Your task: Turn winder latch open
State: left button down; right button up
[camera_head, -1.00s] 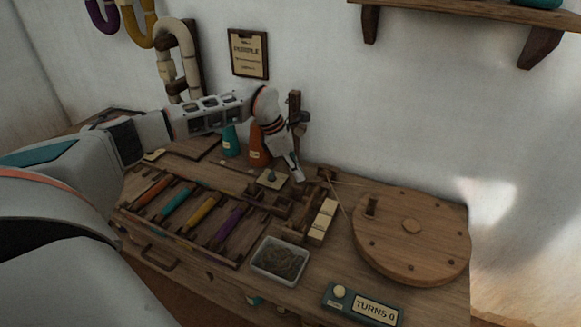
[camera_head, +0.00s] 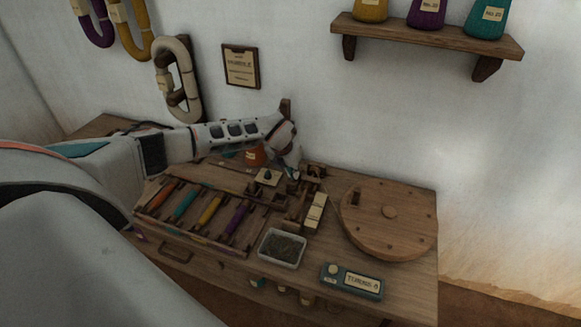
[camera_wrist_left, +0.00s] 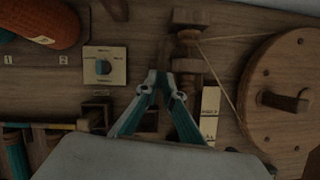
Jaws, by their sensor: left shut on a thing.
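My left gripper (camera_head: 293,173) reaches down to the winder parts (camera_head: 311,178) at the back of the wooden bench. In the left wrist view its two teal-and-grey fingers (camera_wrist_left: 164,80) converge at the tips beside the dark wooden winder post (camera_wrist_left: 187,55). They are shut on a small piece, apparently the winder latch, which the fingers almost wholly hide, so its angle cannot be told. A cream plate with a dark round knob (camera_wrist_left: 104,67) lies left of the fingers, apart from them. My right gripper is not in view.
A large wooden wheel with a peg (camera_head: 410,228) stands on the right, with thread running to the winder. A tray (camera_head: 282,249), a turns counter (camera_head: 351,281) and a rack of coloured bobbins (camera_head: 160,230) occupy the front. An orange cone (camera_head: 255,156) stands near my arm.

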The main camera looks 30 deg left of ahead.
pick_arm(q)
jog(key=shift+s+d+f+n+y+p, duration=0.1)
jog(key=shift+n+y+p, duration=0.2)
jog(key=shift+n+p, duration=0.5)
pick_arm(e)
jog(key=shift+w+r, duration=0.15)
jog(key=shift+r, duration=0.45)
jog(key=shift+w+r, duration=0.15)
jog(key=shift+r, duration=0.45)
pick_arm(q)
jog(key=shift+n, duration=0.3)
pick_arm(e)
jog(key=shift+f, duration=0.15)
pick_arm(q)
jog(key=c, duration=2.2)
grip_release()
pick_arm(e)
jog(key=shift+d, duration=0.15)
pick_arm(q)
jog(key=v, duration=1.2)
